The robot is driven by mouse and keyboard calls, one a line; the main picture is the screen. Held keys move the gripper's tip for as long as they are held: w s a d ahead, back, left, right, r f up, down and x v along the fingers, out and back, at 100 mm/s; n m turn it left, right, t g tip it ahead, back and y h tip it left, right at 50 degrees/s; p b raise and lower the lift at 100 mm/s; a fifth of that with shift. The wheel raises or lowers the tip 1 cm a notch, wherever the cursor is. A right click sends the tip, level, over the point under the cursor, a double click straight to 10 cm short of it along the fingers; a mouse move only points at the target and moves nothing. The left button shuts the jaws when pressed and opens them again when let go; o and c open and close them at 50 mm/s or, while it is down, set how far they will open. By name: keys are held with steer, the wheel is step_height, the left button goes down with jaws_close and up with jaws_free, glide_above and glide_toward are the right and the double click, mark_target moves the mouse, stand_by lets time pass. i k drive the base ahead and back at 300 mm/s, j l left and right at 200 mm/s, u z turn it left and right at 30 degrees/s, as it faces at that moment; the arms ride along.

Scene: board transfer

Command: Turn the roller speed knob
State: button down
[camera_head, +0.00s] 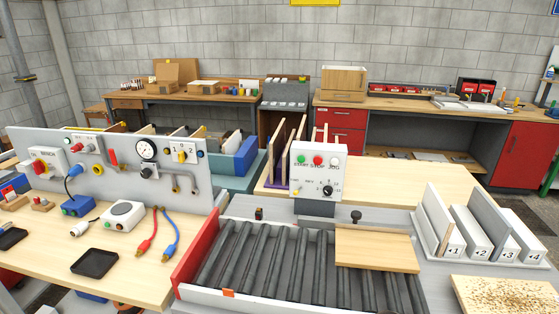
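A white control box (318,171) stands on a grey post behind the roller bed. Its top row has a green, a red and a white button labelled START, STOP and JOG. Below them is a round black knob (328,191) at the lower right, with small scale marks around it. A small yellow part sits at the box's lower left. The knob's exact pointer angle is too small to read. The roller conveyor (290,262) lies in front of the box. My gripper is not in view.
A wooden board (376,249) lies across the rollers' right end. Numbered white slots (480,240) stand at the right. A grey panel with gauge (147,150) and pipes rises at the left. A red side plate (196,247) bounds the rollers. A small black knob (356,216) stands behind the board.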

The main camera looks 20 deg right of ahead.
mark_target(327, 190)
steer(key=i+u, duration=0.25)
steer(key=u, duration=0.25)
steer(key=i+l+u, duration=0.2)
steer(key=u, duration=0.25)
